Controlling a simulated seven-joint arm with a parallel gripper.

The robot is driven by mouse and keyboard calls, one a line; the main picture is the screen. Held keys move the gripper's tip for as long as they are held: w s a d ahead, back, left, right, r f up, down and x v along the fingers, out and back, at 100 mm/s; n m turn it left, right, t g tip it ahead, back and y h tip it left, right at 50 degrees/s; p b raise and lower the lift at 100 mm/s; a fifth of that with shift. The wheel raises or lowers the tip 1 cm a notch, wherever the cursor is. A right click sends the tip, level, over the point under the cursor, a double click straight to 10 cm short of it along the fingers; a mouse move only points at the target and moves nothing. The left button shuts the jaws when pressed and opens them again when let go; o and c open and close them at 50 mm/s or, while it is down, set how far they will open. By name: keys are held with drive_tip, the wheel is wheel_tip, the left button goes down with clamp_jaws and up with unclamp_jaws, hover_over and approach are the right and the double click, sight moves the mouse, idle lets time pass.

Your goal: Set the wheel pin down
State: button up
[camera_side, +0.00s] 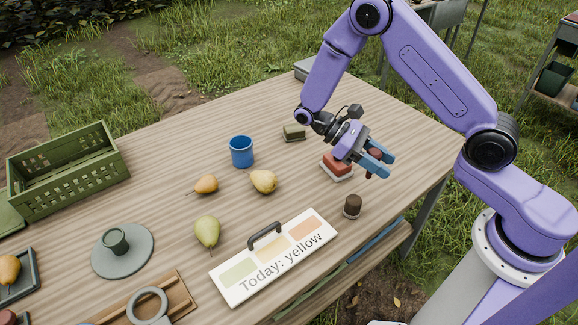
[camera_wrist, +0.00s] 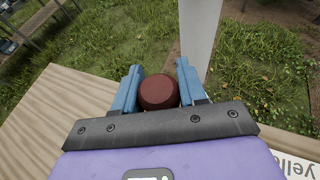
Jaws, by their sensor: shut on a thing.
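My gripper (camera_side: 380,164) has blue fingers and is shut on a dark red-brown piece, which I take to be the wheel pin (camera_side: 375,153). In the wrist view the pin (camera_wrist: 158,92) shows its round end between the two fingers (camera_wrist: 158,80). The fingers hide part of it in the side view. The gripper is above the right end of the wooden table (camera_side: 275,105), and the pin appears clear of the tabletop.
A red block on a white base (camera_side: 338,174) sits beside and below my gripper. A dark brown knob (camera_side: 352,205) stands near the front edge. The sign (camera_side: 272,256), pears (camera_side: 264,181) and a blue cup (camera_side: 241,152) lie further left. Bare table remains toward the right corner.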

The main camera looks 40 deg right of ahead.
drive_tip(key=w+a+f+m+t+y, duration=0.3)
drive_tip(key=w+a+m+y, duration=0.75)
drive_tip(key=m+y, duration=0.5)
drive_tip(key=w+d+m+t+y, duration=0.35)
drive_tip(key=w+m+t, duration=0.85)
drive_tip(key=w, duration=0.4)
drive_tip(key=shift+n+t, duration=0.3)
drive_tip(key=shift+n, duration=0.35)
drive_tip(key=shift+a+f, duration=0.2)
drive_tip(key=shift+f, duration=4.15)
drive_tip(key=o, duration=1.1)
drive_tip(key=shift+f, duration=0.15)
